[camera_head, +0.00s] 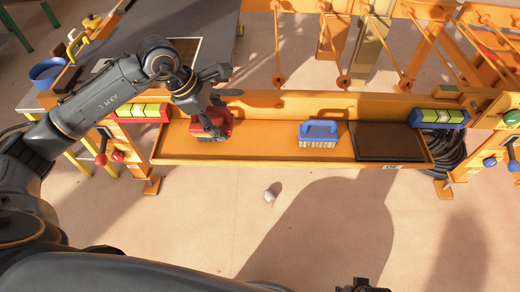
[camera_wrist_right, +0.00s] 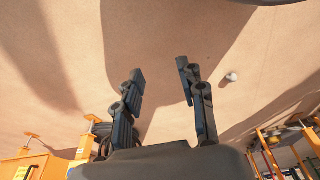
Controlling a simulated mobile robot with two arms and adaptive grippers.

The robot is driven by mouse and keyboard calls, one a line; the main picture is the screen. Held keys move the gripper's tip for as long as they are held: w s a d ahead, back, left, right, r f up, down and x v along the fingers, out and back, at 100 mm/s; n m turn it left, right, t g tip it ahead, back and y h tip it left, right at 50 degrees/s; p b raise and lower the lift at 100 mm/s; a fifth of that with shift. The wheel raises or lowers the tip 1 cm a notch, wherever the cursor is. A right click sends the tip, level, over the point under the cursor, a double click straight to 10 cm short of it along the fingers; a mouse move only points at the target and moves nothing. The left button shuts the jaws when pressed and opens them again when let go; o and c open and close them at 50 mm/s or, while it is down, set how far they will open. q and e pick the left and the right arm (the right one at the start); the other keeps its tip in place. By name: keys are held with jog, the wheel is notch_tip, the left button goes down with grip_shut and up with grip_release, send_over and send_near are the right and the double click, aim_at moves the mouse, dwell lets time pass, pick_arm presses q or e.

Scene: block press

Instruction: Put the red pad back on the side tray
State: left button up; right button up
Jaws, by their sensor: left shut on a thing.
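The red pad (camera_head: 222,133) is at the left part of a long orange tray (camera_head: 265,151) in the head view. My left gripper (camera_head: 211,127) is shut on it from above and hides part of it. The pad is low at the tray floor; I cannot tell whether it touches it. My right gripper (camera_wrist_right: 162,82) is open and empty in the right wrist view, over bare floor. Only a dark bit of it shows at the bottom of the head view.
The tray also holds a blue brush (camera_head: 319,129) and a dark flat plate (camera_head: 384,141). A red block with a level (camera_head: 143,112) is at the left end, a blue one (camera_head: 440,118) at the right.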

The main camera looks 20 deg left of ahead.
pick_arm(q)
jog(key=shift+w+d+f+n, duration=0.15)
jog(key=shift+w+f+n, duration=0.1)
jog(key=shift+f+n, duration=0.05)
jog(key=w+d+f, duration=0.2)
jog(key=w, duration=0.1)
jog(key=w+d+f, duration=0.3)
jog(key=w+d+f+b, duration=0.1)
jog(key=w+d+f, duration=0.2)
jog(key=shift+w+f, duration=0.25)
jog(key=shift+w+d+f, duration=0.25)
jog(key=shift+f, duration=0.1)
notch_tip(320, 180, down, 3)
jog(key=shift+w+d+f+b, duration=0.1)
jog(key=shift+d+b, duration=0.05)
jog(key=shift+b, duration=0.15)
jog(key=shift+f, duration=0.15)
pick_arm(e)
notch_tip(320, 180, up, 6)
jog(key=w, duration=0.1)
